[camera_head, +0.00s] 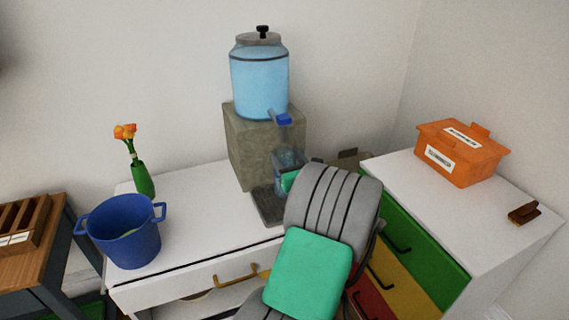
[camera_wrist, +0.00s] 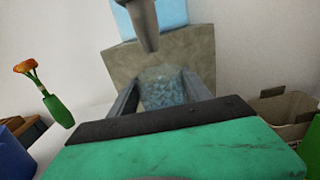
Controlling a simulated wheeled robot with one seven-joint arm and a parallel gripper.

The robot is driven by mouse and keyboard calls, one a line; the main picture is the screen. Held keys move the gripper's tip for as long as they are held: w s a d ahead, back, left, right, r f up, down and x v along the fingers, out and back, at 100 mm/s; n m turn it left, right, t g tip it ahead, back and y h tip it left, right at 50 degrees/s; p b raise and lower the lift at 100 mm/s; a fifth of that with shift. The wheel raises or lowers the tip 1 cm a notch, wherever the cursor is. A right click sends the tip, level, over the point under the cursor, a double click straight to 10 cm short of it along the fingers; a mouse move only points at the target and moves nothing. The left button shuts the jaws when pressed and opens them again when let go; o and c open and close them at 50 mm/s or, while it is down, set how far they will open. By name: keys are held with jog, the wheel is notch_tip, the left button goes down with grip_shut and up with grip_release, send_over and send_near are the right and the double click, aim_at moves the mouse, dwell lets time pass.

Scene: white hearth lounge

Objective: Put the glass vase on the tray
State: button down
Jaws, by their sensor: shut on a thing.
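A clear bluish glass vase (camera_head: 288,163) is held by my gripper (camera_head: 286,178) in front of the stone dispenser stand. In the wrist view the vase (camera_wrist: 163,90) shows between the two dark fingers of my gripper (camera_wrist: 160,84), which are shut on it. Its lower part is hidden behind my gripper. A dark grey tray (camera_head: 266,208) lies on the white cabinet top at the foot of the stand. The vase is by the tray's right side, partly in front of the stand. I cannot tell its height above the tray.
A blue water dispenser (camera_head: 259,80) stands on a stone block (camera_head: 240,150); its tap (camera_head: 283,119) hangs just above the vase. A blue pot (camera_head: 123,238) and a green vase with orange flowers (camera_head: 143,180) stand left. An orange box (camera_head: 461,155) sits on the right cabinet.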

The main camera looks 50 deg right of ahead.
jog(key=shift+w+d+r, duration=0.1)
jog(key=shift+w+d, duration=0.1)
jog(key=shift+w, duration=0.3)
jog(key=shift+w+d+f, duration=0.1)
jog(key=shift+f, duration=0.15)
jog(key=shift+f+b, duration=0.35)
jog(key=shift+f, duration=1.3)
jog(key=shift+c, duration=2.4)
grip_release()
